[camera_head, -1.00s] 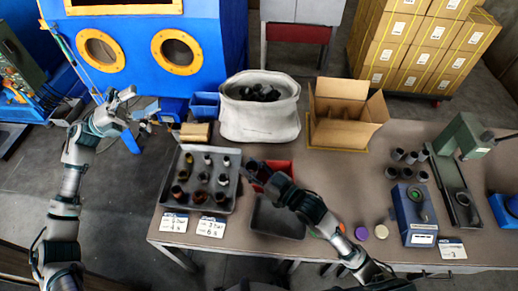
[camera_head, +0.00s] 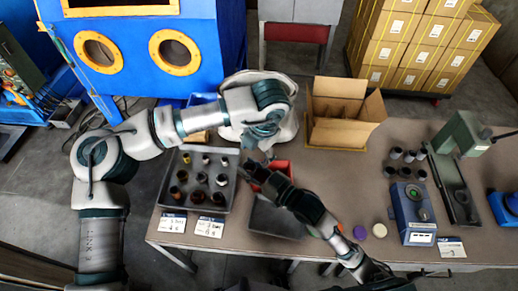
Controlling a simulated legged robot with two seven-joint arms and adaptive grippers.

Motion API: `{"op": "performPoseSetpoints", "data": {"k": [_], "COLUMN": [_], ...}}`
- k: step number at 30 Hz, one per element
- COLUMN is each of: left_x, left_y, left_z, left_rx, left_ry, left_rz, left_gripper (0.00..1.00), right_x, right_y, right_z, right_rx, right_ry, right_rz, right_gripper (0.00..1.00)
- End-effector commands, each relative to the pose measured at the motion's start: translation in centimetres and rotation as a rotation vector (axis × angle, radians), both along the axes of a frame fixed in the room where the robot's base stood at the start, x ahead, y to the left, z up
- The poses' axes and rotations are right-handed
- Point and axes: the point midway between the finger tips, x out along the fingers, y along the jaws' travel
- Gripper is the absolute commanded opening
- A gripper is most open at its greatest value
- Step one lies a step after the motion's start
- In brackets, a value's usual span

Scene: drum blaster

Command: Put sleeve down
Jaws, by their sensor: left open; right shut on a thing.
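My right gripper (camera_head: 260,174) is shut on a small dark thing, probably a sleeve (camera_head: 250,166). It is over the red bin, near the right edge of the grey tray; the held thing is hard to make out. My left gripper (camera_head: 258,140) is open above the front of the white sack, close behind the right gripper. Several dark and brownish sleeves (camera_head: 201,178) stand upright in rows in the grey tray (camera_head: 167,199). Several grey sleeves (camera_head: 409,156) stand on the table at right.
A red bin (camera_head: 283,167) and a dark empty tray (camera_head: 275,218) are under my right arm. The white sack (camera_head: 287,133) is partly hidden by my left arm. An open cardboard box (camera_head: 338,132), blue device (camera_head: 412,212) and green press (camera_head: 455,165) stand right. Table beside the box is clear.

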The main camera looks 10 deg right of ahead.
Motion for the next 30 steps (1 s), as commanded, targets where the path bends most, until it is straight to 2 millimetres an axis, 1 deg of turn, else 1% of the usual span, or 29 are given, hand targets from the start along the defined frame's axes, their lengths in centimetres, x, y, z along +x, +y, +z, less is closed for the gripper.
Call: {"op": "performPoseSetpoints", "data": {"k": [5, 12, 15, 18, 22, 30], "left_x": [0.3, 1.0, 1.2, 1.4, 1.6, 1.6], "left_y": [0.2, 0.4, 0.6, 0.7, 0.9, 1.1], "left_z": [-2.6, -7.4, -9.1, -10.3, -11.2, -11.4], "left_rx": [0.004, 0.004, 0.003, 0.003, 0.001, 0.0], "left_ry": [0.003, 0.004, 0.004, 0.003, 0.002, 0.002], "left_rz": [0.0, -0.002, -0.002, -0.001, -0.002, -0.002], "left_gripper": [0.7, 0.7, 0.7, 0.7, 0.7, 0.7], "right_x": [0.0, -0.1, -0.1, -0.1, -0.1, -0.1], "right_y": [-0.2, -0.4, -0.4, -0.4, -0.3, -0.2], "right_z": [0.1, 0.1, 0.1, 0.1, 0.1, 0.1], "right_rx": [0.003, 0.006, 0.006, 0.006, 0.005, 0.003], "right_ry": [-0.002, -0.001, -0.002, -0.002, -0.003, -0.002], "right_rz": [0.0, 0.0, 0.0, 0.0, 0.0, 0.0], "right_gripper": [0.0, 0.0, 0.0, 0.0, 0.0, 0.0]}}
